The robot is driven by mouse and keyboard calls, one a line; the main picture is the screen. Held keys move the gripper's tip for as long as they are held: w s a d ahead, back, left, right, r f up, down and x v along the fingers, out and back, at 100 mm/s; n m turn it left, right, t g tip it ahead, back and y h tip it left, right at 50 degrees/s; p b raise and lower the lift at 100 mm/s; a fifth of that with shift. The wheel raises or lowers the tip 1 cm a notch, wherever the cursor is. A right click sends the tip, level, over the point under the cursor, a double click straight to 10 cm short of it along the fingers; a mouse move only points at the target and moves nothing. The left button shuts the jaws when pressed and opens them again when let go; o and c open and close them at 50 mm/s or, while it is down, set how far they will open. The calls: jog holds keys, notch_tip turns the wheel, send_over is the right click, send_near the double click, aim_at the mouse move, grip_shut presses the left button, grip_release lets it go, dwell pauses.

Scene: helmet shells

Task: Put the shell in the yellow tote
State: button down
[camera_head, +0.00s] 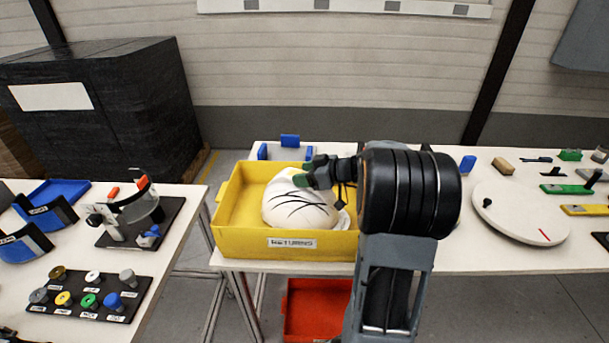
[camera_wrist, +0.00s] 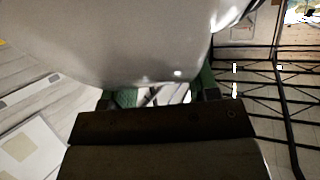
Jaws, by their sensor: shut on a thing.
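The white helmet shell (camera_head: 298,208) with black curved stripes is inside the yellow tote (camera_head: 262,244), toward its middle and right. The tote stands on the white table and bears a label on its front wall. My gripper (camera_head: 303,178) is shut on the shell at its upper right edge. In the wrist view the shell (camera_wrist: 120,40) fills the upper left, close above the green fingertips (camera_wrist: 160,97). Whether the shell rests on the tote floor is hidden by the front wall.
A red bin (camera_head: 318,310) is under the table. Blue holders (camera_head: 289,142) stand behind the tote. A round white disc (camera_head: 520,212) and several small tools lie at right. A left table holds a black fixture (camera_head: 140,222) and a board of knobs (camera_head: 88,296).

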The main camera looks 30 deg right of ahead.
jog(key=shift+c, duration=1.8)
grip_release()
jog(key=shift+s+d+r+p, duration=0.1)
jog(key=shift+r+p, duration=0.15)
jog(key=shift+p, duration=0.2)
jog(key=b+v, duration=0.2)
jog(key=v, duration=0.9)
jog(key=shift+s+d, duration=0.2)
jog(key=shift+s, duration=0.05)
jog(key=shift+a, duration=0.1)
jog(key=s+a+f+m+g+h+p, duration=0.1)
jog(key=s+a+m+g+h+p, duration=0.1)
jog(key=s+a, duration=0.4)
jog(key=s+a+f+m+g+h+p, duration=0.1)
jog(key=s+a+m+g+h+p, duration=0.2)
jog(key=a, duration=1.1)
jog(key=s+m+g+h, duration=0.2)
jog(key=s+h, duration=0.1)
jog(key=shift+s+f, duration=0.2)
jog(key=shift+f, duration=0.2)
